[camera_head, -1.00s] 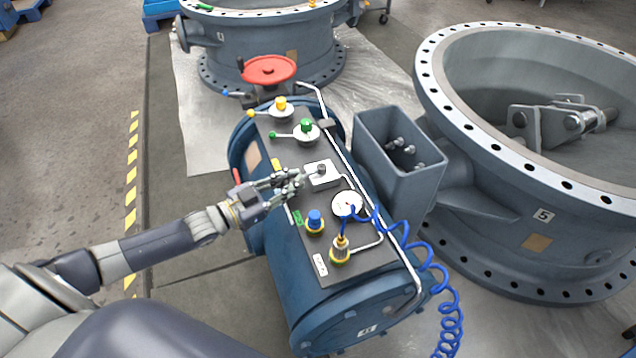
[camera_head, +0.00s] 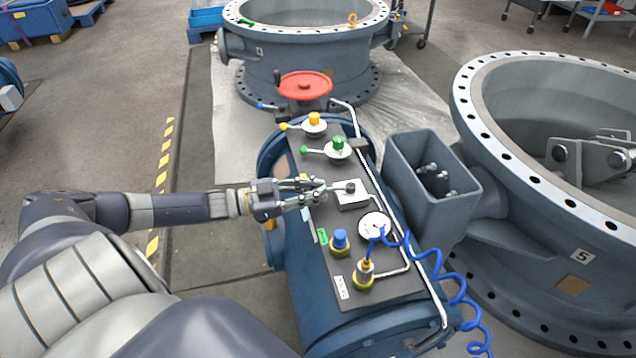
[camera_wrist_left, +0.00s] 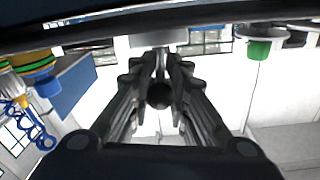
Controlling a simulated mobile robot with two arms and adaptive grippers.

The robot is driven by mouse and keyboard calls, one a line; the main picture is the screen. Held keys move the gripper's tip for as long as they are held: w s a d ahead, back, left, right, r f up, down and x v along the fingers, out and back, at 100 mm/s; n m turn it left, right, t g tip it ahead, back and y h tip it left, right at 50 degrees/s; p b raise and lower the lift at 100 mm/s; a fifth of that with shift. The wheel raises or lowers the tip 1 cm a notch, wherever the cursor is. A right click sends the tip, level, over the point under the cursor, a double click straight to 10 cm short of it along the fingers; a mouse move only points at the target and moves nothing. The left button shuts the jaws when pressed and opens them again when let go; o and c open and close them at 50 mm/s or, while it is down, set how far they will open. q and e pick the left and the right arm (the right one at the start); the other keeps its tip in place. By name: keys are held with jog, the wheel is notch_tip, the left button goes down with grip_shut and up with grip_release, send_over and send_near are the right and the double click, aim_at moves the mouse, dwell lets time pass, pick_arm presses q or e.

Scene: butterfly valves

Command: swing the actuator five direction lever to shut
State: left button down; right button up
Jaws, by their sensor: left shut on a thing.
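The actuator (camera_head: 330,318) is a blue cylinder beside the butterfly valve marked 5 (camera_head: 545,222). A dark panel on its top carries a pale square block (camera_head: 354,199), where the direction lever seems to be mounted. My left gripper (camera_head: 322,189) reaches in from the left at this block, its fingers closed together. In the left wrist view, a dark round knob (camera_wrist_left: 160,95) with a thin grey stem sits between the fingers of my left gripper (camera_wrist_left: 160,84). The fingers hide most of the lever in the head view. My right gripper is out of view.
On the same panel stand a green knob (camera_head: 338,143), a yellow knob (camera_head: 314,119), a blue knob (camera_head: 339,238), a white gauge (camera_head: 375,226) and a coiled blue hose (camera_head: 458,287). A silver rail (camera_head: 418,259) runs along the right edge. A red handwheel (camera_head: 305,85) stands behind.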

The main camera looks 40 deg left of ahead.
pick_arm(q)
jog(key=shift+f, duration=0.1)
jog(key=c, duration=1.7)
grip_release()
jog(key=shift+s, duration=0.1)
jog(key=v, duration=1.2)
